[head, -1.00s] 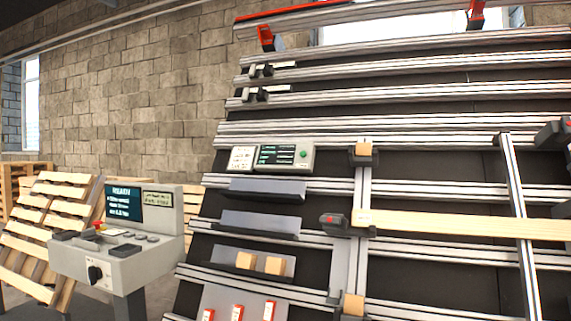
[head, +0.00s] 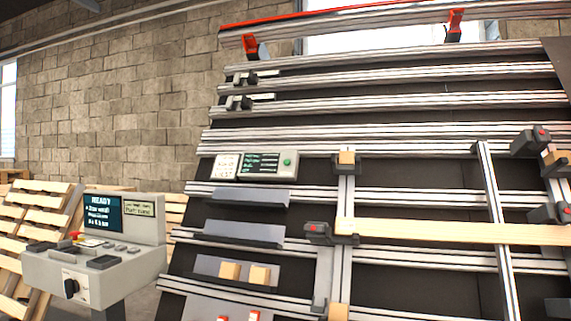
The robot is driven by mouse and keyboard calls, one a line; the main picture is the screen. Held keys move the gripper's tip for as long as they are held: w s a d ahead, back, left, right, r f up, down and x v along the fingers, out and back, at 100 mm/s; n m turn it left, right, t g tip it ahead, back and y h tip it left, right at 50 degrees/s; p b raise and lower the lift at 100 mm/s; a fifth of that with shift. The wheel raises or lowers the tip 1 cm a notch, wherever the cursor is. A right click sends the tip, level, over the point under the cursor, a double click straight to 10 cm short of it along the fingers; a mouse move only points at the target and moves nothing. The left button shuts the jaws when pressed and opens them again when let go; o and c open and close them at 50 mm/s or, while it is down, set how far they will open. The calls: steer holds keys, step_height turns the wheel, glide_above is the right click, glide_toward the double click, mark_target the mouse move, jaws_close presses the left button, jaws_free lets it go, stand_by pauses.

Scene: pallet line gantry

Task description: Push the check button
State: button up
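A round green button (head: 287,162) sits at the right end of a pale box (head: 268,176) with a dark text display, fixed on the rack's rails left of centre. I cannot read a label on the button. A grey control console (head: 95,270) stands at the lower left, with a screen (head: 103,213) headed "READY", a red knob on a yellow base (head: 76,236), several flat keys and a black rotary knob. My gripper is not in the head view.
Wooden pallets (head: 38,218) lean at the left. A block wall stands behind.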

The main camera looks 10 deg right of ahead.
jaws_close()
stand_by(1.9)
